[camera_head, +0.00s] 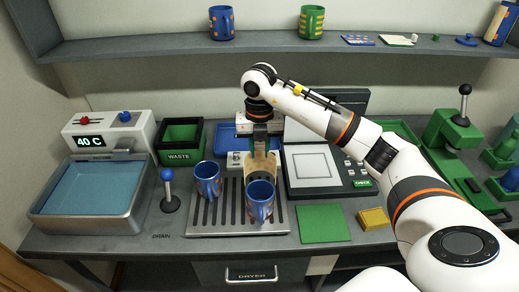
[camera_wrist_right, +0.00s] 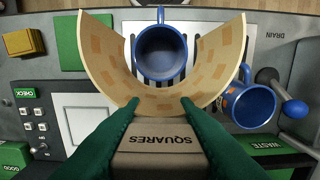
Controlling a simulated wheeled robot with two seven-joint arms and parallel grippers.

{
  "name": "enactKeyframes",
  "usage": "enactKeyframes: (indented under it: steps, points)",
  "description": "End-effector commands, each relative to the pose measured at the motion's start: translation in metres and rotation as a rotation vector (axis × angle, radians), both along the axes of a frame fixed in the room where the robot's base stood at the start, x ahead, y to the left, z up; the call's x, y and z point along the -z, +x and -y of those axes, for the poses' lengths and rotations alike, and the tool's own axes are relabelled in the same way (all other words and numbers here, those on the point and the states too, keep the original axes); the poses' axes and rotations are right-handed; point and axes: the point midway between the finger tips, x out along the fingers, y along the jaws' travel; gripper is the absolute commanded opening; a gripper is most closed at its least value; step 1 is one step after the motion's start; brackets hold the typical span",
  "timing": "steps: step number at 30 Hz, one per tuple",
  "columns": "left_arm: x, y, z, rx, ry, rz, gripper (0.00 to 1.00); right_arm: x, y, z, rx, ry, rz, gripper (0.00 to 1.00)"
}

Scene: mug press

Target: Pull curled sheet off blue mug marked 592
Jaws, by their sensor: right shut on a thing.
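Two blue mugs with orange marks stand upright on the slatted drain rack. The front mug (camera_head: 260,203) shows in the middle of the right wrist view (camera_wrist_right: 160,52). The other mug (camera_head: 207,179) stands behind and to its left, and in the wrist view (camera_wrist_right: 252,105) it is at the right. I cannot read a number on either. A tan curled sheet (camera_wrist_right: 100,62) with orange squares bends in a U around the front mug, open on one side. In the head view it shows behind that mug (camera_head: 262,168). My right gripper (camera_wrist_right: 160,106) is shut on the sheet's back, near lettering "SQUARES". My left gripper is out of view.
The slatted rack (camera_head: 215,215) lies at the bench's front, with a blue-knobbed lever (camera_head: 169,190) on its left. A green waste bin (camera_head: 181,143) and a water basin (camera_head: 92,195) stand further left. A green pad (camera_head: 324,223) and a yellow block (camera_head: 373,218) lie right.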

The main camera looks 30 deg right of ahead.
Motion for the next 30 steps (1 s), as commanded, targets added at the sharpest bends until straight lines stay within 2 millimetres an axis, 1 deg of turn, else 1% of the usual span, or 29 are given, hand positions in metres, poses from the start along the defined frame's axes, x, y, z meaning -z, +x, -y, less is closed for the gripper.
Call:
enactKeyframes:
  steps: [1,15,30]
  points:
    - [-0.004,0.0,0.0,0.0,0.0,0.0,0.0,-0.005,0.0,0.0,0.0,-0.001,0.001,0.1]
    - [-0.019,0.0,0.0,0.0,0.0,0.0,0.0,-0.027,0.0,0.0,0.0,-0.001,0.001,0.1]
    - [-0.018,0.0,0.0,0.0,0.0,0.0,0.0,-0.026,0.0,0.0,0.0,0.0,0.0,0.1]
